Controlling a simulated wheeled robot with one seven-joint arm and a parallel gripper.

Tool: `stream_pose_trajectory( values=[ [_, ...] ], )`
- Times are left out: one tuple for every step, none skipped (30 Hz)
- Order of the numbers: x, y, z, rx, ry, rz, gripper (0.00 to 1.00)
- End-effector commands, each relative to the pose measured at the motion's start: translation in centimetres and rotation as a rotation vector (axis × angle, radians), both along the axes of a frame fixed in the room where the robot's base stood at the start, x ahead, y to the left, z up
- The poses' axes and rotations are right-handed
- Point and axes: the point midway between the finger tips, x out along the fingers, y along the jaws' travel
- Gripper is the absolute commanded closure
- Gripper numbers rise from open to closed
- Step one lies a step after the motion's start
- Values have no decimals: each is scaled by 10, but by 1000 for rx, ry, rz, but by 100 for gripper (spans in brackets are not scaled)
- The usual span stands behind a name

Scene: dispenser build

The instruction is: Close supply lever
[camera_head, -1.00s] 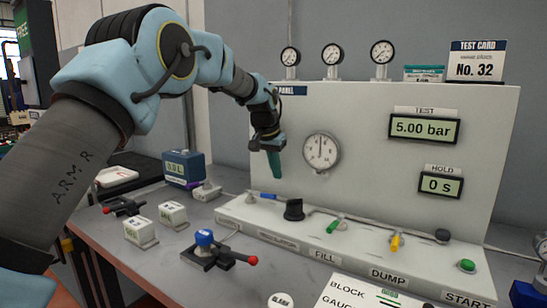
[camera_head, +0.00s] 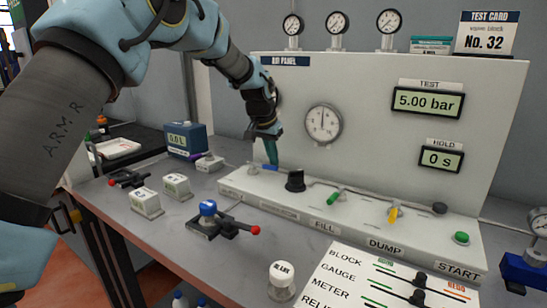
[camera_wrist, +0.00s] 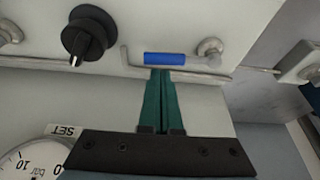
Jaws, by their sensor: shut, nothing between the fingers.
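The supply lever has a blue sleeve (camera_head: 270,168) and sits at the left end of the panel's base ledge. In the wrist view the blue sleeve (camera_wrist: 164,58) lies across the picture, beside a pipe and a round metal fitting (camera_wrist: 209,50). My gripper (camera_head: 271,160) points down at the lever, its green fingers together and empty. In the wrist view the fingertips (camera_wrist: 160,75) are right at the sleeve's edge; I cannot tell whether they touch it. The fingers partly hide the lever in the head view.
A black knob (camera_head: 295,181) stands just right of the lever, then a green lever (camera_head: 334,197) and a yellow lever (camera_head: 394,214). The upright panel (camera_head: 360,160) with a dial gauge (camera_head: 322,122) rises behind. A blue-topped clamp (camera_head: 209,215) stands in front.

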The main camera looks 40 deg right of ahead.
Motion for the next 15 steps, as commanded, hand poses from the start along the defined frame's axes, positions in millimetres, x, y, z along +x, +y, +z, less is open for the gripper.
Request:
stream_pose_trajectory(
  values=[
    [0, 0, 0, 0, 0, -2, 100],
    [0, 0, 0, 0, 0, -4, 100],
    [0, 1, 0, 0, 0, -9, 100],
    [0, 1, 0, 0, 1, -13, 100],
    [0, 2, 0, 0, 0, -19, 100],
    [-1, 2, 0, 0, 0, -31, 100],
    [-1, 3, 0, 0, 1, -39, 100],
    [-1, 3, 0, 0, 0, -45, 100],
    [-1, 3, 0, 0, 0, -51, 100],
    [-1, 3, 0, 0, 0, -54, 100],
    [-1, 4, 0, 0, 0, -59, 100],
    [-1, 4, 0, 0, 0, -64, 100],
    [-1, 4, 0, 0, 0, -68, 100],
    [-2, 5, 0, 0, 0, -72, 100],
    [-2, 5, 0, 0, 1, -78, 100]
  ],
)
